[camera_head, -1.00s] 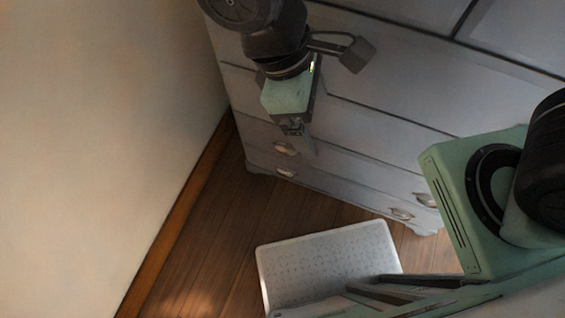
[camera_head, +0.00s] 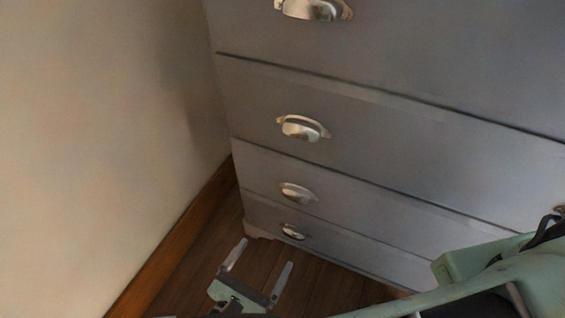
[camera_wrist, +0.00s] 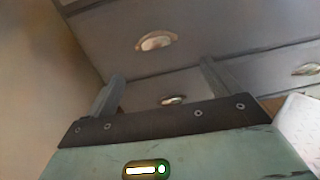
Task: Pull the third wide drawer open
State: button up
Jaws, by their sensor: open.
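The grey dresser (camera_head: 400,130) has stacked wide drawers with metal cup handles, all looking flush. Counting down from the top wide drawer partly in view, the third (camera_head: 385,210) has its left handle (camera_head: 298,193) showing. The bottom drawer's handle (camera_head: 293,231) is just below it. My gripper (camera_head: 262,252) is low and left, in front of the dresser, fingers apart and empty, pointing toward it. In the wrist view my gripper (camera_wrist: 160,85) frames a lower handle (camera_wrist: 172,100), with another handle (camera_wrist: 157,41) above. I cannot tell for sure which drawers these belong to.
A plain wall (camera_head: 100,120) with a wooden baseboard (camera_head: 170,250) runs close along the left. Dark wood floor (camera_head: 190,280) lies in front of the dresser. A white textured object (camera_wrist: 300,120) shows at the right of the wrist view.

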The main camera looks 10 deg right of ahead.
jog(key=f, duration=0.2)
jog(key=b, duration=0.3)
send_near(294, 198)
jog(key=shift+n+t+y, duration=0.3)
jog(key=shift+n+t, duration=0.1)
jog(key=x, duration=0.8)
jog(key=shift+w+d+f, duration=0.15)
jog(key=shift+d+f, duration=0.1)
jog(key=shift+d, duration=0.1)
